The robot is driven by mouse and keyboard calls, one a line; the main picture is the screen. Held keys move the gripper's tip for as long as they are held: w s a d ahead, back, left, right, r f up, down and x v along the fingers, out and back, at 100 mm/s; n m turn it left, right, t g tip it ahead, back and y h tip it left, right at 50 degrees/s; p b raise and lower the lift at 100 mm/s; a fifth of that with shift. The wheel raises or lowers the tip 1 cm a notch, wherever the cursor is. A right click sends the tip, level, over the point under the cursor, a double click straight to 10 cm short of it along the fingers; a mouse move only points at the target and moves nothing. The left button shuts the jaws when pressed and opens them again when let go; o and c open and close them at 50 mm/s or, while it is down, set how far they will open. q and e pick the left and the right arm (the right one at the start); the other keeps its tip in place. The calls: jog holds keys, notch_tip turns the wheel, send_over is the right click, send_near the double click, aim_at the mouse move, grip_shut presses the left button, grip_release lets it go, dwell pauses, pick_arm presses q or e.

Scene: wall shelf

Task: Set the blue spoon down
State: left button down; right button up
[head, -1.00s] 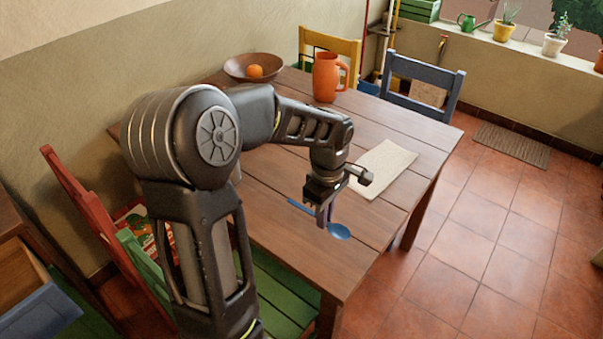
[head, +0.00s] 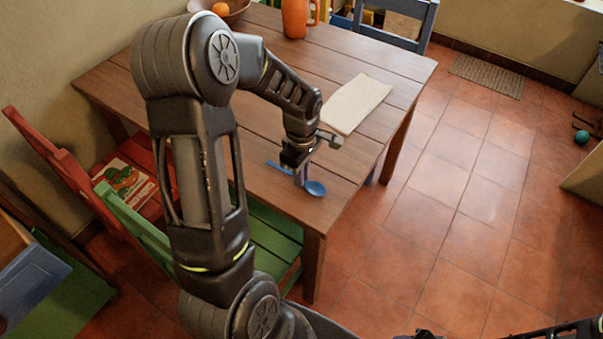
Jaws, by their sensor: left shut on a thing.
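The blue spoon (head: 316,188) is at the near right part of the wooden table (head: 255,120), with its bowl to the right and its handle pointing to the upper left. My left gripper (head: 299,178) points down and is shut on the spoon's handle, hiding its middle. The spoon is level and at or very close to the tabletop; I cannot tell if it touches. Dark parts of my right arm show at the bottom right edge, but no right gripper fingers are visible.
An orange pitcher (head: 296,18) and a bowl (head: 232,8) with an orange fruit stand at the back. Red (head: 62,170) and green chairs (head: 135,225) are at the left; a blue chair (head: 395,32) is behind.

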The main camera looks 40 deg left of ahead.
pick_arm(q)
jog(key=shift+f, duration=0.2)
jog(key=c, duration=1.5)
grip_release()
jog(key=shift+r, duration=0.1)
jog(key=shift+o, duration=0.2)
notch_tip(320, 180, up, 12)
jog(key=shift+r, duration=0.15)
